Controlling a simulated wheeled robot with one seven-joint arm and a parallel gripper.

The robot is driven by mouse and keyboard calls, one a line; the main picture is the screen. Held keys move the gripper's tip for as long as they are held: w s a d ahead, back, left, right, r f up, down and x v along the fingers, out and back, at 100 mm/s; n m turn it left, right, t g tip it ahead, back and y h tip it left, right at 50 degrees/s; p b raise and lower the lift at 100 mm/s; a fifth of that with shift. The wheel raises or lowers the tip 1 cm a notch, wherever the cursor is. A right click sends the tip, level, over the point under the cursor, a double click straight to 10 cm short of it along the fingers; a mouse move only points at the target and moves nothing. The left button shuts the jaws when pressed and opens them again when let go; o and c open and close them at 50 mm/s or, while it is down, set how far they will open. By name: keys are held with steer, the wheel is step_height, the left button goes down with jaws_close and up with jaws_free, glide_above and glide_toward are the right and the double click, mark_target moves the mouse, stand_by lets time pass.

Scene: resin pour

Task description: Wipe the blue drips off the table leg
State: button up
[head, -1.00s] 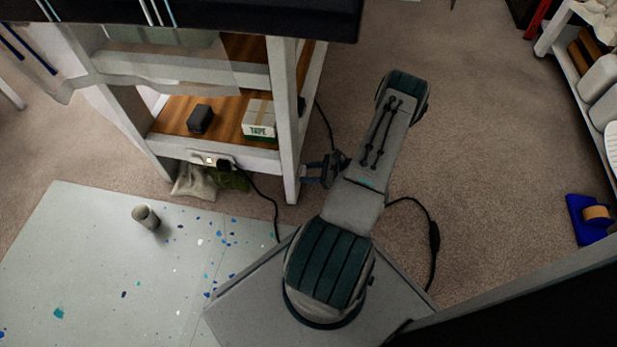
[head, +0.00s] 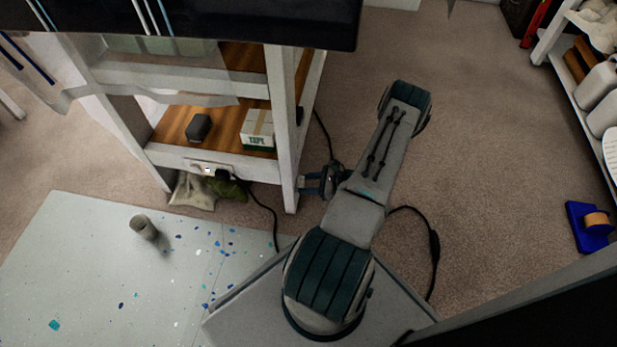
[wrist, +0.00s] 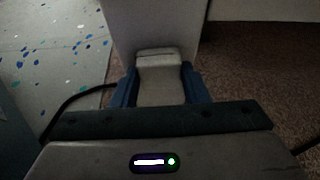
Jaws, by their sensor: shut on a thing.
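The white table leg (head: 285,150) stands upright at the front right corner of the shelved table. It also fills the top middle of the wrist view (wrist: 150,25). My gripper (head: 308,184) is low beside the leg's right side, near its foot. In the wrist view its blue fingers (wrist: 158,87) are shut on a pale grey pad (wrist: 160,88), perhaps a folded cloth. The pad's far end is at the leg face; I cannot tell if it touches. I can make out no blue drips on the visible parts of the leg. The face by the pad is partly hidden.
A paint-spotted sheet (head: 80,270) with a grey cup (head: 143,227) covers the floor at left. A black cable (head: 264,205) hangs from a power strip (head: 205,169) left of the leg. A tape box (head: 257,128) sits on the shelf. Carpet at right is open.

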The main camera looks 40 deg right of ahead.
mark_target(294, 193)
steer(key=shift+s+a+p, duration=0.35)
steer(key=shift+s+a, duration=0.25)
steer(key=shift+a, duration=0.15)
steer(key=shift+s+a+p, duration=0.35)
steer(key=shift+s+a, duration=0.2)
steer(key=shift+a, duration=0.2)
steer(key=shift+r+p, duration=0.5)
steer(key=shift+r, duration=0.2)
steer(key=shift+w+d+b, duration=1.95)
steer(key=shift+w+d, duration=0.4)
steer(key=shift+d, duration=0.45)
steer(key=shift+s+a+p, duration=1.45)
steer(key=shift+s+a, duration=1)
steer(key=shift+a, duration=0.3)
steer(key=shift+d, duration=0.1)
steer(key=s+d, duration=0.4)
steer(key=shift+s+b, duration=0.3)
steer(key=shift+b, duration=0.15)
